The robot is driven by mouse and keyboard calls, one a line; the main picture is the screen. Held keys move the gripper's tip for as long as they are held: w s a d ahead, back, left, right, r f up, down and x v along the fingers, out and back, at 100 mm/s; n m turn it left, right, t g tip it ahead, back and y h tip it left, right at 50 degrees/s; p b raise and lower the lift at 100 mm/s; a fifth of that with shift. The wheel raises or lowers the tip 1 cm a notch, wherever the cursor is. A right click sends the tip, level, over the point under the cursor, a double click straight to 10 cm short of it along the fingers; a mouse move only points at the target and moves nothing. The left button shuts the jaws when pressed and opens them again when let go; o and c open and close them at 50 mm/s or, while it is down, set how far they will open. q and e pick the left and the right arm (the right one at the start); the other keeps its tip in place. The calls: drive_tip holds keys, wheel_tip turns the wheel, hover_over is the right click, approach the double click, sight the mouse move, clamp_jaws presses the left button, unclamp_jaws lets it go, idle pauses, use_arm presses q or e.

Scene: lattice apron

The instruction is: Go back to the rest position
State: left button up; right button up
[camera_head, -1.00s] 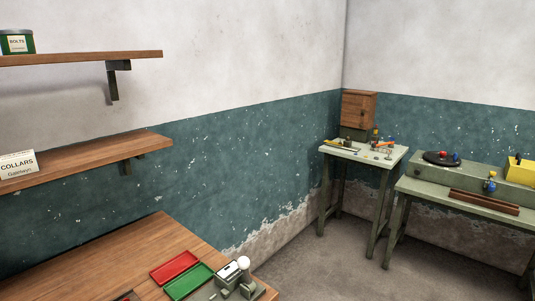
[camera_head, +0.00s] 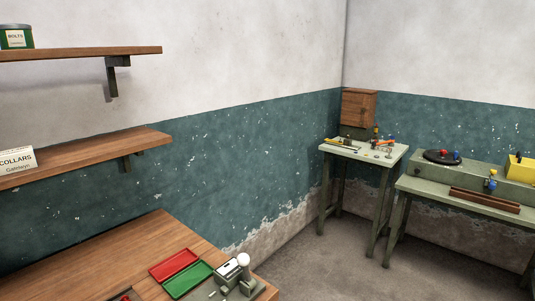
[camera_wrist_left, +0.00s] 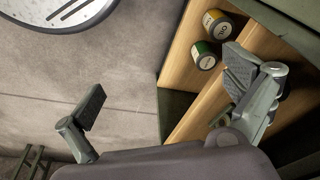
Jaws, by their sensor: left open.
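My left gripper (camera_wrist_left: 166,88) shows only in the left wrist view. Its two fingers are spread wide apart, with nothing between them. Beyond the fingers are the floor and the edge of a wooden shelf or cabinet. My right gripper is in neither view. No gripper or arm shows in the head view.
In the head view, a wooden bench (camera_head: 105,262) holds a red tray (camera_head: 174,264) and a green tray (camera_head: 188,280). Two shelves hang above. A small table (camera_head: 362,150) and a green bench (camera_head: 455,187) stand right. Two tins (camera_wrist_left: 217,21) (camera_wrist_left: 204,55) are near the right finger.

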use_arm(q)
drive_tip(key=s+a+f+g, duration=0.1)
drive_tip(key=s+a+f, duration=0.2)
drive_tip(key=s+f, duration=1.3)
drive_tip(key=shift+s+f+b, duration=0.25)
drive_tip(key=shift+f+b, duration=0.15)
drive_tip(key=shift+b, duration=0.05)
